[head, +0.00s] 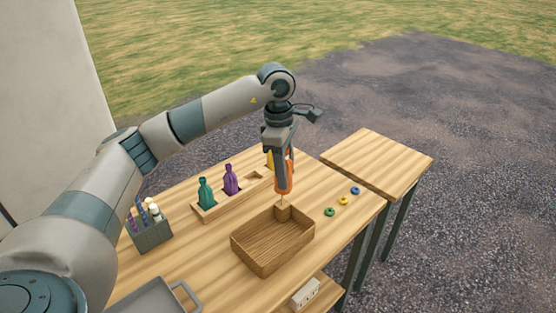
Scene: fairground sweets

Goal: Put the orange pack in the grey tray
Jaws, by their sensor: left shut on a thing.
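My left gripper (282,178) reaches in from the left and points down, shut on the orange pack (286,182). The pack hangs upright above the back corner of a wooden box, and the gripper hides part of it. The grey tray (152,299) lies at the near left of the table, cut off by the bottom edge of the picture, with a handle on its right. The part of it in view looks empty. My right gripper is not in view.
A wooden rack holds a green pack (206,193), a purple pack (231,179) and a partly hidden yellow one (270,160). The open wooden box (265,258) stands mid-table. A grey holder (153,237) is at left. Small coloured rings (343,201) lie at right.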

